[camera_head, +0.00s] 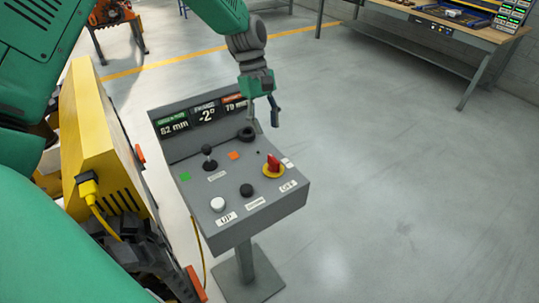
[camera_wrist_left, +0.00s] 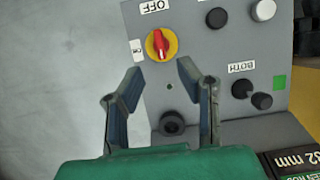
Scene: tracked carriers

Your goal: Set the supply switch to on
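The supply switch (camera_head: 273,164) is a red handle on a round yellow plate at the right of the grey console. In the left wrist view the switch (camera_wrist_left: 160,44) has its handle roughly in line with the OFF label (camera_wrist_left: 155,6); the ON label (camera_wrist_left: 137,49) is to its left. My left gripper (camera_head: 264,116) is above the console's back edge, behind the switch. In the wrist view its two fingers (camera_wrist_left: 160,70) are apart, with nothing between them, and the switch shows just beyond the tips. My right gripper is not in view.
The console (camera_head: 235,213) also carries a black lever (camera_head: 209,157), a white button (camera_head: 217,204), a black button (camera_head: 246,190) and a black knob (camera_head: 246,134). A display panel (camera_head: 203,113) stands along its back. A yellow box (camera_head: 95,140) is at left. Floor at right is clear.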

